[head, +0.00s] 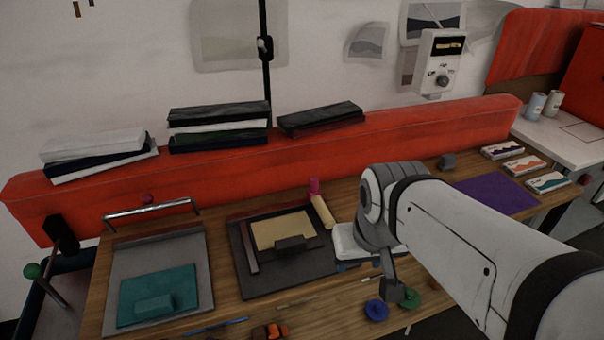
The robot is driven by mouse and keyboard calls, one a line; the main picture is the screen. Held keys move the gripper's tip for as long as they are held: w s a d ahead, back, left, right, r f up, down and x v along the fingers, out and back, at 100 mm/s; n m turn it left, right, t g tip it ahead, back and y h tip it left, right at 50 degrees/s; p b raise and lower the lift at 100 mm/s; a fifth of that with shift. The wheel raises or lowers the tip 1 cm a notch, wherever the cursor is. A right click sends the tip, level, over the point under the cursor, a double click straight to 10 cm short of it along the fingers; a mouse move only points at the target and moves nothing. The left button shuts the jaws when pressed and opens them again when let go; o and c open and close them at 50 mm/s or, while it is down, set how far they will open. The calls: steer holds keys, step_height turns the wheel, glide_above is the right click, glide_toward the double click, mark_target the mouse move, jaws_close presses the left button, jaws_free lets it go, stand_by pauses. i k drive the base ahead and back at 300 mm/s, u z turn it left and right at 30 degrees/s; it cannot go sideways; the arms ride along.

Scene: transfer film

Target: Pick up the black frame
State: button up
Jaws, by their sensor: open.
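The black frame (312,242) lies on a dark grey plate (270,286) near the middle of the wooden table. It surrounds a tan panel, and a small dark block sits at its front edge. My gripper (402,294) hangs from the grey wrist to the right of the frame, apart from it. It is open and seems empty, though its fingers show only small and partly from the side. My arm hides part of the table to the right.
A grey board with a teal plate (130,296) is at left. Blue (376,310) and green discs lie near my gripper. A red ledge (240,170) with stacked slabs runs behind.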

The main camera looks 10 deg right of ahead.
mark_target(277, 237)
steer(key=z, duration=1.85)
steer(key=k, duration=1.5)
steer(key=u, duration=1.45)
steer(key=i, duration=1)
